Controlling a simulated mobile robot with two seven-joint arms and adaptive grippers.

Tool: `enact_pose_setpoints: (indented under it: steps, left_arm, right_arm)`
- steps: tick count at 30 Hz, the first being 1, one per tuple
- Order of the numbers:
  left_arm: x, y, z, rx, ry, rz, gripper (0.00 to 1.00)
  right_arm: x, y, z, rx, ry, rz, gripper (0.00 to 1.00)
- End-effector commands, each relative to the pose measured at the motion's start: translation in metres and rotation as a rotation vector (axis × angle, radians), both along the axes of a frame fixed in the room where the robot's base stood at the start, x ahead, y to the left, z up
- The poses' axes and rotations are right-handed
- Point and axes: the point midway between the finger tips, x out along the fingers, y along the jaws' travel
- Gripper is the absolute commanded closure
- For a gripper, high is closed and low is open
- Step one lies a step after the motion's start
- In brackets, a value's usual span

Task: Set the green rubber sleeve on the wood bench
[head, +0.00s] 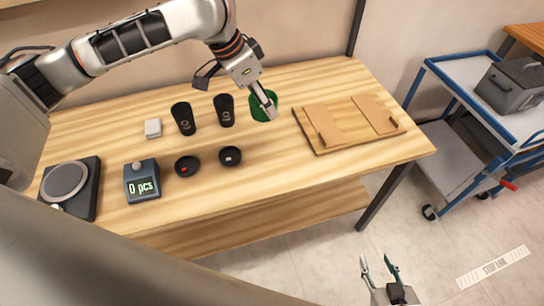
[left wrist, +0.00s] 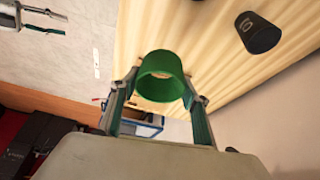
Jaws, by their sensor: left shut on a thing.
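The green rubber sleeve (head: 257,110) is a short open ring over the back right part of the wood bench (head: 285,185). My left gripper (head: 267,103) is shut on it, reaching down from the upper left. In the left wrist view the sleeve (left wrist: 160,62) sits between the two fingertips, its open end facing the camera. I cannot tell whether the sleeve touches the bench. My right gripper (head: 380,264) is open and empty, low in front of the bench, over the floor.
Two black cups (head: 183,118) (head: 225,110) stand left of the sleeve, with two black lids (head: 187,166) (head: 230,156) in front. A wooden tray (head: 348,144) with brown panels lies to the right. A counter display (head: 141,181) and scale (head: 70,187) stand left. The front right bench top is clear.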

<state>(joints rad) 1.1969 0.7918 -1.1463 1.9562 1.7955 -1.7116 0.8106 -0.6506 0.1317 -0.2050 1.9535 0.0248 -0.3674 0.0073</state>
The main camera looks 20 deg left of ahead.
Motion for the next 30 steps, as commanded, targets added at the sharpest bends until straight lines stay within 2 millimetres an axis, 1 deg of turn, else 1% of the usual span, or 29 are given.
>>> enact_pose_setpoints:
  steps: [1,3,6,8,10,14,24,27,30]
  left_arm:
    - [0.007,-0.005,0.002,0.000,-0.001,-0.045,0.69]
    - [0.014,-0.009,0.005,0.001,-0.001,-0.102,0.69]
    - [0.019,-0.014,0.007,0.001,0.000,-0.156,0.69]
    - [0.021,-0.015,0.005,0.002,0.001,-0.173,0.69]
    - [0.021,-0.015,-0.002,0.001,0.002,-0.182,0.69]
    - [0.020,-0.015,-0.031,0.002,0.006,-0.184,0.69]
    - [0.020,-0.016,-0.113,0.002,0.005,-0.182,0.69]
    - [0.021,-0.016,-0.132,0.002,0.003,-0.182,0.69]
    - [0.021,-0.015,-0.144,0.002,0.002,-0.182,0.69]
  right_arm:
    - [0.000,0.003,-0.002,0.003,-0.002,0.004,0.60]
    - [0.000,0.006,-0.002,0.006,-0.003,0.009,0.60]
    - [0.000,0.007,-0.001,0.007,-0.007,0.011,0.60]
    - [0.001,0.006,0.000,0.007,-0.010,0.011,0.60]
    - [0.002,0.006,0.000,0.007,-0.013,0.012,0.60]
    - [0.003,0.004,-0.004,0.004,-0.015,0.012,0.60]
    - [0.000,0.003,-0.025,0.001,-0.004,0.010,0.60]
    - [-0.001,0.002,-0.031,0.000,0.000,0.010,0.60]
    - [-0.002,0.002,-0.034,-0.001,0.003,0.011,0.60]
